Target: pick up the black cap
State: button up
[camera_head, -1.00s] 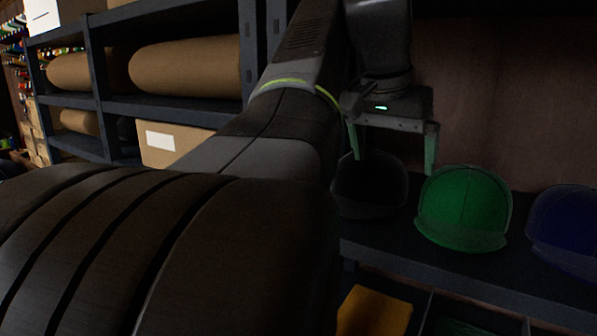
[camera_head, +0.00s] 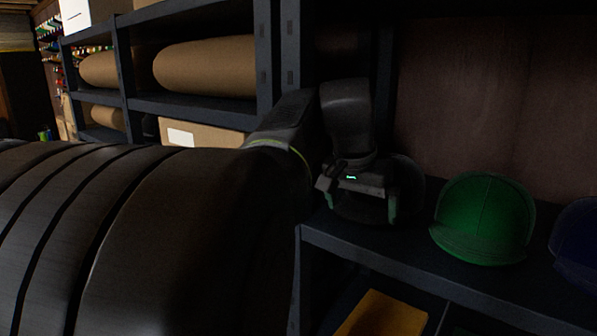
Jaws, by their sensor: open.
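The black cap (camera_head: 409,184) sits on a dark shelf at the left end of a row of caps. My gripper (camera_head: 361,207) is in front of it and hides much of it. The gripper points down, with its green-tipped fingers spread apart, one on each side of the cap's near part. I cannot tell whether the fingers touch the cap.
A green cap (camera_head: 484,218) stands to the right of the black one, and a dark blue cap (camera_head: 576,245) is at the right edge. The shelf (camera_head: 400,248) has a front edge below them. A yellow item (camera_head: 383,316) lies on a lower level. Shelving with brown rolls (camera_head: 205,67) stands at left.

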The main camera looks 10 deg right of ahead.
jog(key=shift+c, duration=0.2)
jog(key=c, duration=0.9)
